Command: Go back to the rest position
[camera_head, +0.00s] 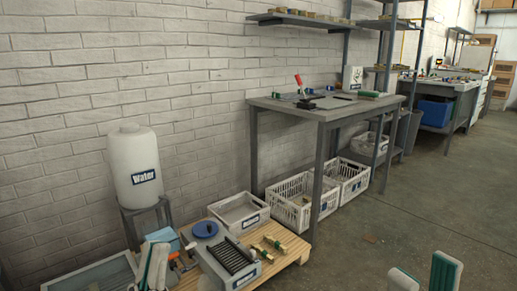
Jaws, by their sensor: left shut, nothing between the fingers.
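My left gripper (155,264) shows at the bottom left, its white and green fingers close together and shut with nothing visible between them. It appears in front of the low wooden pallet and the items on it. My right gripper (424,275) shows at the bottom right, its two white and green fingers wide apart. It is open and empty, seen against the bare floor. The lower parts of both grippers are cut off by the picture's edge. A small press with a red handle (298,82) stands on the grey workbench (335,113), apart from both grippers.
A pallet (291,243) carries a slotted grey box (232,262), a blue round lid (205,229) and a white crate (239,213). A white water tank (134,160) stands by the brick wall. White baskets (294,202) sit under the workbench. The floor (430,190) at right is mostly free.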

